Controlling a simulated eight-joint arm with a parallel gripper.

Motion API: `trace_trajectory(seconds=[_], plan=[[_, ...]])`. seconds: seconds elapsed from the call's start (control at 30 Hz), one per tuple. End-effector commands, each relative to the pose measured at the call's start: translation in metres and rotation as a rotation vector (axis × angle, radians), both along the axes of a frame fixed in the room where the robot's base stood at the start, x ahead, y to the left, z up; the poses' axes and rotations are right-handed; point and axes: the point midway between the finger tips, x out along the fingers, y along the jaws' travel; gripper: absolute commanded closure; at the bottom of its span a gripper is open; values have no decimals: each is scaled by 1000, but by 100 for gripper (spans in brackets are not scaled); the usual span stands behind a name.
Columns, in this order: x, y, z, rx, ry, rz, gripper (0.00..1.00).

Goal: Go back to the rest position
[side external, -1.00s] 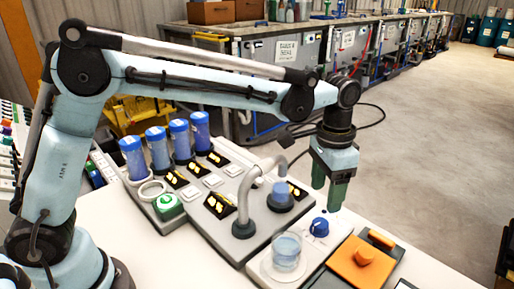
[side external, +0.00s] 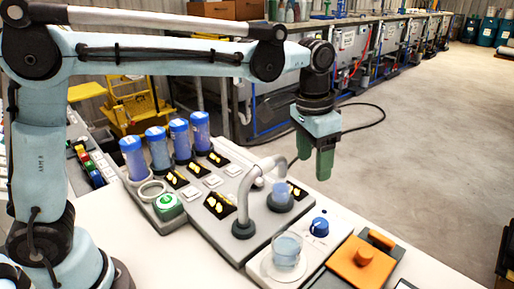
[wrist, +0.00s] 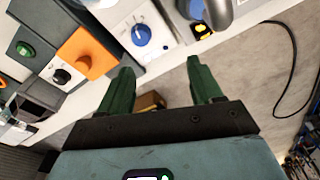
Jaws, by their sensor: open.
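My gripper (side external: 314,160) hangs above the far edge of the white table in the side view, fingers pointing down, behind the curved grey pipe. In the wrist view its two green fingers (wrist: 160,85) are apart with nothing between them. The blue knob (side external: 319,227) on its white plate stands below and in front of the gripper; it also shows in the wrist view (wrist: 141,34). The clear beaker (side external: 287,250) with bluish liquid stands on the white plate beside the knob.
The curved grey pipe (side external: 246,190) arches over the panel close to the gripper. Blue-capped tubes (side external: 158,148) stand at the panel's left. An orange block (side external: 361,264) lies at the front right. The floor to the right is clear.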

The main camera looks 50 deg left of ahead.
Motion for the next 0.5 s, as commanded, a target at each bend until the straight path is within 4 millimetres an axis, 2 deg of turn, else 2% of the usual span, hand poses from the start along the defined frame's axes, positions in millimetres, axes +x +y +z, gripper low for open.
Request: trace_trajectory(seconds=[0.03, 0.2, 0.5], plan=[[-4, 16, 5, -7, -41, 45, 35], [-17, 64, 15, -31, -197, 197, 35], [-48, 126, 19, -65, -427, 398, 35]])
